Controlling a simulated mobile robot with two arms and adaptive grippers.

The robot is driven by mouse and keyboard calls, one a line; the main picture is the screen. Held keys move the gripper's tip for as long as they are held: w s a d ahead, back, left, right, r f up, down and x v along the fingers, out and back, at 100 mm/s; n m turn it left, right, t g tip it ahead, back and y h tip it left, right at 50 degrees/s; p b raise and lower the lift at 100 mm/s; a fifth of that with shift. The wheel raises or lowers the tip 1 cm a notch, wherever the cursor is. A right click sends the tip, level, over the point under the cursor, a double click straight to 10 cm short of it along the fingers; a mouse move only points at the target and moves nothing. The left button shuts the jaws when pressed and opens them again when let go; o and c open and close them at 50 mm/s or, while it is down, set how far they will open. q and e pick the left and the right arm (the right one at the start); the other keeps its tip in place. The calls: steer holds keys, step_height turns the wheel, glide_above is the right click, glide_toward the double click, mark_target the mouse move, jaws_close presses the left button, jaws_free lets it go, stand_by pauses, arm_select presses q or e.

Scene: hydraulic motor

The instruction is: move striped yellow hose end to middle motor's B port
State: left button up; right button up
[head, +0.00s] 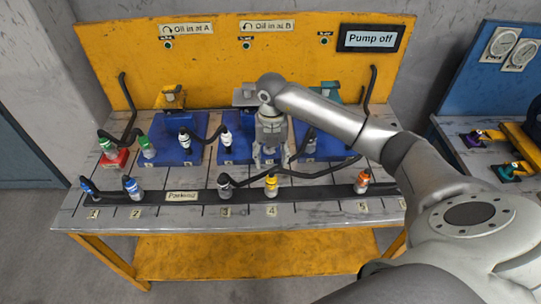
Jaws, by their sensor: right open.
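A yellow hose end (271,185) stands upright on the parking strip at slot 4. Its stripes are too small to make out. The middle blue motor plate (235,150) lies on the bench behind it, with a white-topped hose end (226,138) at its left side. My right gripper (270,160) points down with open fingers over the right part of this plate, behind and above the yellow hose end and apart from it. The gripper and my arm hide much of the middle motor and its right-hand port. My left gripper is out of view.
The dark parking strip (205,195) also holds blue hose ends (133,188), a dark one (225,186) and an orange one (362,182). A green hose end (107,147) stands on a red block. Black hoses arch nearby. The yellow panel (120,50) closes off the back.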

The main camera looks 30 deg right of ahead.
mark_target(271, 176)
steer(key=shift+f+b, duration=3.2)
steer(key=shift+f, duration=1.35)
jaws_close()
steer(key=shift+r, duration=0.1)
steer(key=shift+r, duration=0.15)
steer(key=shift+r, duration=0.15)
steer(key=shift+s+r+p, duration=0.1)
steer(key=shift+p, duration=0.2)
